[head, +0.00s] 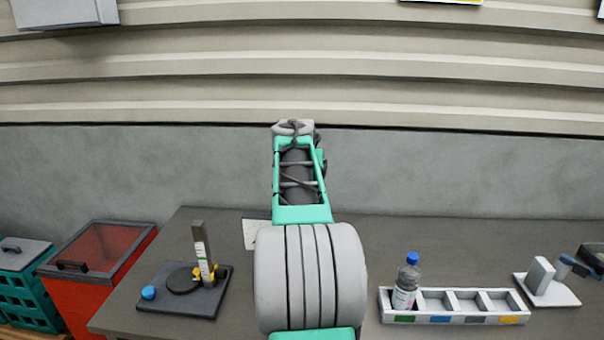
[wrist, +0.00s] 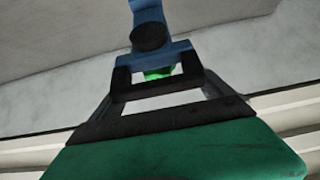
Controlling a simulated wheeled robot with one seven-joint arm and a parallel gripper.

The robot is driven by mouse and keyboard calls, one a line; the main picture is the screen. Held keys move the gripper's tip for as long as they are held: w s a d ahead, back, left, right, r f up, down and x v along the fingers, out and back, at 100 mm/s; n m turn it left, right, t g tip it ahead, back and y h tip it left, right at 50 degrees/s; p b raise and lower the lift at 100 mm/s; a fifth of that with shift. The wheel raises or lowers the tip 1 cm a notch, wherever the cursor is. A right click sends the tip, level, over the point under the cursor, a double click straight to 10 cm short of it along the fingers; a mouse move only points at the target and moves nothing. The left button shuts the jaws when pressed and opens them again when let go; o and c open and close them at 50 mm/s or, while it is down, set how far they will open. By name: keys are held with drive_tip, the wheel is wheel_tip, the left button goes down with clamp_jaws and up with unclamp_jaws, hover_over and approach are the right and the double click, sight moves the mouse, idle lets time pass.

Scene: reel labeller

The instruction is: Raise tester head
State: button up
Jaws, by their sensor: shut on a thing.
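In the wrist view my gripper (wrist: 158,80) points away from the camera, its black fingers closed in around the lower end of a blue part (wrist: 150,20). The blue part carries a round black piece on its face and stands out beyond the fingertips. A small bright green piece (wrist: 158,74) shows between the fingers. This blue part may be the tester head; its mount is out of the picture. In the head view my own arm fills the middle and hides my gripper and whatever stands behind it.
A black stand with a scaled post (head: 201,243) is at the table's left. A four-slot tray (head: 455,318) with a blue-capped bottle (head: 405,285) is right of my arm. A white-based device (head: 546,290) is at far right. Red (head: 100,250) and teal bins (head: 28,285) stand left.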

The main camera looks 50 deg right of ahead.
drive_tip(key=shift+s+f, duration=0.1)
drive_tip(key=shift+f, duration=0.95)
drive_tip(key=o, duration=1.7)
drive_tip(key=shift+o, duration=0.5)
drive_tip(key=shift+w+d, duration=0.2)
drive_tip(key=shift+d, duration=0.05)
drive_tip(key=shift+r, duration=0.1)
drive_tip(key=shift+s+a+r, duration=0.1)
drive_tip(key=shift+a+r, duration=0.2)
drive_tip(key=shift+r, duration=0.1)
drive_tip(key=b+v, duration=0.2)
drive_tip(key=v, duration=0.5)
